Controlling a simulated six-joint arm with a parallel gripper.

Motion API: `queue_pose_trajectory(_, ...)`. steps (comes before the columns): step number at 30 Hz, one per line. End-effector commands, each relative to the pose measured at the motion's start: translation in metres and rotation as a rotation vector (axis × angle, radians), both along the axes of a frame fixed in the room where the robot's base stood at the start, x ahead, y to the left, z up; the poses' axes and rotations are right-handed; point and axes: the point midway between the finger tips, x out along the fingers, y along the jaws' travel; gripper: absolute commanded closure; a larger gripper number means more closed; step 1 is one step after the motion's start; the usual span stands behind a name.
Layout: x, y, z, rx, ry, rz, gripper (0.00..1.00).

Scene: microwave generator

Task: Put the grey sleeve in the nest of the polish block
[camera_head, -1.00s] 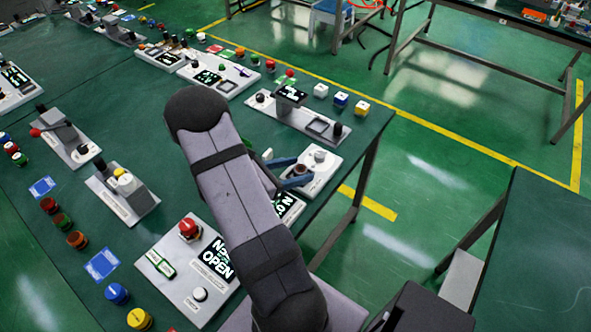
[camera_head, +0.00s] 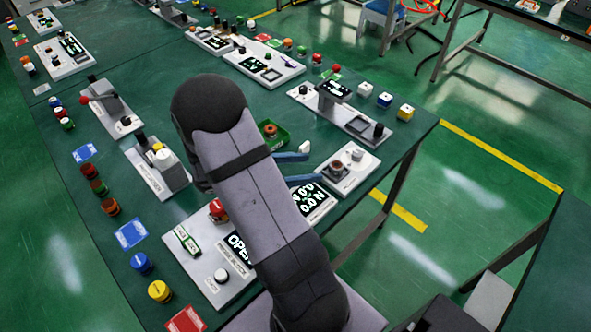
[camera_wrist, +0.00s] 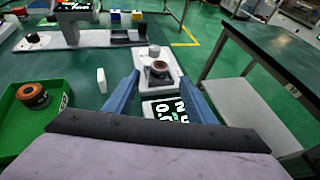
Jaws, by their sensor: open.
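A small pale block (camera_head: 349,183) stands near the table's right edge, with a grey knob and a round brown-rimmed seat (camera_head: 336,168). It looks like the polish block, but I cannot read a label. In the wrist view the seat (camera_wrist: 159,67) has a grey round middle; I cannot tell whether this is the grey sleeve. My gripper (camera_head: 315,167) has its blue fingers apart, with nothing visible between them. In the wrist view my gripper (camera_wrist: 160,76) points at the seat, a little short of it. A small whitish upright piece (camera_wrist: 101,80) stands to the left.
A green tray (camera_head: 282,137) holds a copper-coloured ring (camera_wrist: 32,94). A black display (camera_head: 312,199) lies in front of the pale block. A long grey fixture (camera_head: 345,117) stands behind. A panel with a red button (camera_head: 217,209) is at the front. My arm hides part of the table.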

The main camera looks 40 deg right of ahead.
Motion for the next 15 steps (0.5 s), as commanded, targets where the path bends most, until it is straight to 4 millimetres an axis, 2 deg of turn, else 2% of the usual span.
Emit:
queue_pose_trajectory(6,0.007,0.02,0.009,0.0,-0.001,0.001,0.5)
queue_pose_trajectory(15,0.008,0.025,0.011,0.0,-0.001,-0.001,0.5)
